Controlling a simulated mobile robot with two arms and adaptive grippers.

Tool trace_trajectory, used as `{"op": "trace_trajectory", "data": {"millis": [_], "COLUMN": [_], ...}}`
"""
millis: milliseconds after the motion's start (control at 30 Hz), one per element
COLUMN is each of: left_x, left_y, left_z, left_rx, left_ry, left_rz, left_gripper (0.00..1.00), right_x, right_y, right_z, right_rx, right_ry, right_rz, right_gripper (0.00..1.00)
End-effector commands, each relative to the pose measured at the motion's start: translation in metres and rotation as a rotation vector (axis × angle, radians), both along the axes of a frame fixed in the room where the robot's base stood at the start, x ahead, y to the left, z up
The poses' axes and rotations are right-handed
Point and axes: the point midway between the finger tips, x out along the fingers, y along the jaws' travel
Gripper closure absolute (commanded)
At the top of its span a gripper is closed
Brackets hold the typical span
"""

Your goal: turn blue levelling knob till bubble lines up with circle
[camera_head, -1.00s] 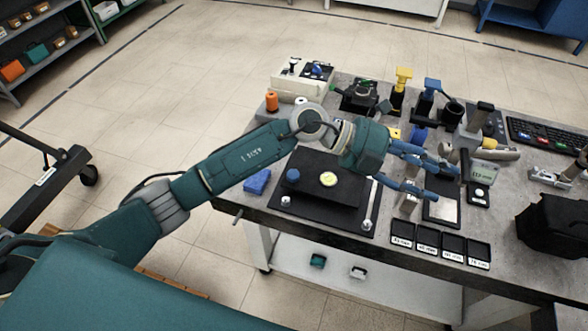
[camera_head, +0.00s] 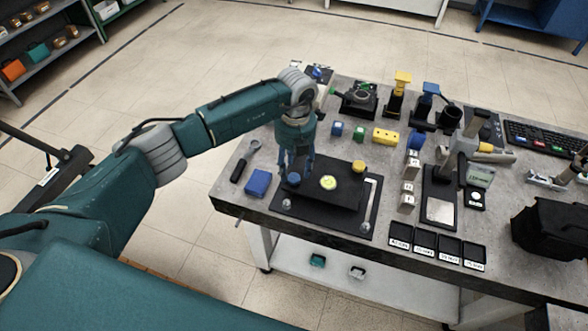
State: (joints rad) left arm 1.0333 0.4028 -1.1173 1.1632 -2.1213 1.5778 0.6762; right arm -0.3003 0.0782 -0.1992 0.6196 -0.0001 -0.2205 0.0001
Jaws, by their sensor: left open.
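The blue levelling knob (camera_head: 294,180) stands at the left of the black levelling plate (camera_head: 345,202) on the bench. A round yellow-green bubble level (camera_head: 328,182) sits on the plate; it is too small to tell where the bubble lies against the circle. A yellow knob (camera_head: 359,166) stands at the plate's back right. My left gripper (camera_head: 295,172) points down over the blue knob with its fingers apart. The fingers reach close to the knob, and I cannot tell whether they touch it.
A blue block (camera_head: 258,183) and a wrench-like tool (camera_head: 245,160) lie left of the plate. Labelled black trays (camera_head: 424,240) line the front edge. A stand with a grey plate (camera_head: 440,210) is at right. Small blocks (camera_head: 360,132) lie behind.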

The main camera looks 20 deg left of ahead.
Motion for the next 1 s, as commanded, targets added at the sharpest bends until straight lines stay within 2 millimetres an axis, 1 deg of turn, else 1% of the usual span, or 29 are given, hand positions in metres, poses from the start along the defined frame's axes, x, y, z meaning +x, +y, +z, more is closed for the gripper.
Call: {"op": "trace_trajectory", "data": {"millis": [33,200,333,567,600,667,700,800,1000], "left_x": [-0.001,-0.001,0.000,0.000,0.000,0.000,0.000,0.000,0.001], "left_y": [-0.001,0.000,0.000,0.000,0.000,0.000,0.000,0.000,0.000], "left_z": [-0.007,-0.025,-0.030,-0.031,-0.031,-0.031,-0.031,-0.030,-0.030], "left_rx": [0.000,-0.002,-0.001,-0.002,-0.002,-0.002,-0.002,-0.002,-0.003], "left_ry": [0.003,0.001,-0.001,-0.001,-0.001,-0.001,-0.002,-0.002,-0.004], "left_rz": [0.000,0.000,-0.001,-0.001,-0.001,-0.001,-0.001,-0.001,-0.004], "left_gripper": [0.52,0.52,0.52,0.52,0.60,0.72,0.80,0.97,0.97], "right_x": [0.000,0.000,0.000,0.000,0.000,0.000,0.000,0.000,0.000], "right_y": [0.002,0.003,0.003,0.002,0.001,0.001,0.000,-0.002,-0.003], "right_z": [0.005,0.009,0.009,0.009,0.009,0.009,0.009,0.009,0.008], "right_rx": [0.002,0.004,0.003,0.002,0.002,0.001,0.000,-0.002,-0.003], "right_ry": [0.000,0.000,0.000,-0.001,-0.001,-0.001,-0.001,0.000,-0.001], "right_rz": [0.000,0.000,0.000,0.001,0.001,0.001,0.002,0.003,0.003], "right_gripper": [0.60,0.60,0.60,0.60,0.60,0.60,0.60,0.60,0.60]}}
